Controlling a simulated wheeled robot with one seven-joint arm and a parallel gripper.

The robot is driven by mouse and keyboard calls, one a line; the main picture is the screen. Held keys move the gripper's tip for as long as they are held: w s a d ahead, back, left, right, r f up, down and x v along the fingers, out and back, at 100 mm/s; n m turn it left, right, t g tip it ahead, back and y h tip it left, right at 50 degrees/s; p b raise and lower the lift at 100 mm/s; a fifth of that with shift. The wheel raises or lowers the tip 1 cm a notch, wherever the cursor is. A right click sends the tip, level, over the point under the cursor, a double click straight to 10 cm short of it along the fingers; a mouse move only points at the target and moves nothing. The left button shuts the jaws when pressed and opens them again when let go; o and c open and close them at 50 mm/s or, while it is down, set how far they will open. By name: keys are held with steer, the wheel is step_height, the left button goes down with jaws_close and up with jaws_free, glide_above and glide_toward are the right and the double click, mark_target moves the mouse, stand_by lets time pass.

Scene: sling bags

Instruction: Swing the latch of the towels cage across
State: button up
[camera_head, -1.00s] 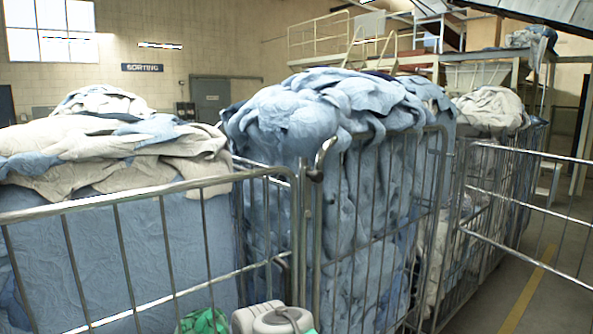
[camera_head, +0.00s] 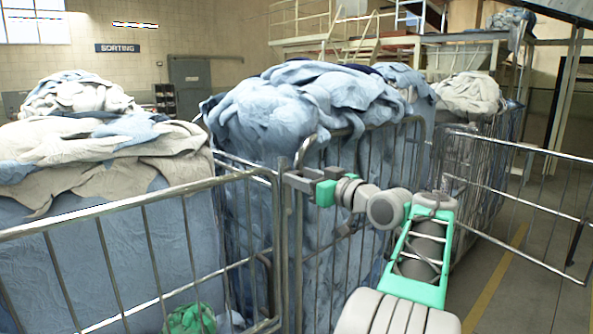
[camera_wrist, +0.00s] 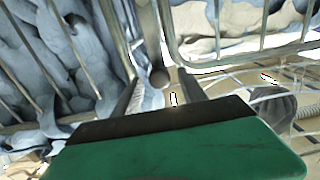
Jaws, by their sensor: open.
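The middle wire cage (camera_head: 344,131) is piled high with blue towels (camera_head: 290,100). A left cage (camera_head: 120,212) holds beige and blue cloth. My gripper (camera_head: 292,179) is at the upright posts where these two cages meet, near the top rail. In the wrist view my gripper (camera_wrist: 157,84) is open, its two fingers spread around a steel bar with a rounded end (camera_wrist: 160,77), which looks like the latch. The bar lies between the fingertips; whether they touch it I cannot tell. In the head view my gripper hides the latch.
A wire gate (camera_head: 520,190) stands at the right, with a third loaded cage (camera_head: 478,150) behind it. A green bundle (camera_head: 190,318) lies low by the left cage. Open floor with a yellow line (camera_head: 497,280) is at the right.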

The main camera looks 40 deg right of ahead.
steer(key=shift+w, duration=1.1)
jaws_close()
stand_by(0.6)
